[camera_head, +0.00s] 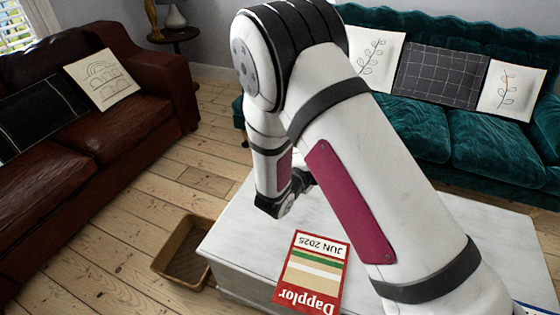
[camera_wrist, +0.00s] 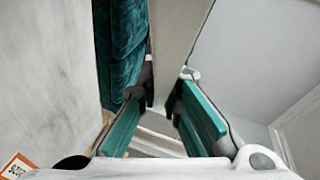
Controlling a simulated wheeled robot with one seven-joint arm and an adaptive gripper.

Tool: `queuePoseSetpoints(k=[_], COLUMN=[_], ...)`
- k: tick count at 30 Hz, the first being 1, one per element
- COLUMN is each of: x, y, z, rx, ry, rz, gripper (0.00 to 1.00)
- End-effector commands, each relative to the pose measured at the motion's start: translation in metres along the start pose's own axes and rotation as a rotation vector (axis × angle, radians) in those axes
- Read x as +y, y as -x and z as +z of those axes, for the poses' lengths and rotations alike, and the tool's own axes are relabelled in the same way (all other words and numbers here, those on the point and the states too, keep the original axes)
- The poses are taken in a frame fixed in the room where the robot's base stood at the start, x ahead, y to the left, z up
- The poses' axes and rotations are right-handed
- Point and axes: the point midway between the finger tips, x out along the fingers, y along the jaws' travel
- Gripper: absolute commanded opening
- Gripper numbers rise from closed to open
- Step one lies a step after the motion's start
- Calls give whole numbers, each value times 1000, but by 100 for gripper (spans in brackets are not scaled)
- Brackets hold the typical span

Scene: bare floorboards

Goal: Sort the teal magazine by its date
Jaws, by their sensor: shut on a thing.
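My gripper (camera_head: 276,206) is low over the white table behind my arm. In the wrist view its fingertips (camera_wrist: 168,78) are shut on a thin, pale grey-brown flat thing (camera_wrist: 184,35), seemingly the teal magazine seen from its edge or a plain side. No teal cover or date shows on it; the teal slabs at the fingers look like my finger pads. In the head view my arm hides what I hold. A brown basket (camera_head: 166,262) stands on the floor at the table's left end, and looks empty.
A red magazine (camera_head: 312,273) marked "Dapplor" and "JUN 2025" lies upside down to the view on the white table (camera_head: 238,238). A blue-edged thing (camera_head: 530,309) is cut off at bottom right. A brown sofa (camera_head: 95,150) stands left, a teal sofa (camera_head: 480,140) behind. Floor between is clear.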

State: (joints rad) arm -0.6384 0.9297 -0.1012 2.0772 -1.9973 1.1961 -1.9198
Motion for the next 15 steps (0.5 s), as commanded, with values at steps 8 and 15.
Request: queuePoseSetpoints(k=[8, 15], x=[15, 15], y=[-15, -13], z=[106, 134], rx=[-100, -139], ry=[166, 230], rz=[98, 117], gripper=[0, 0])
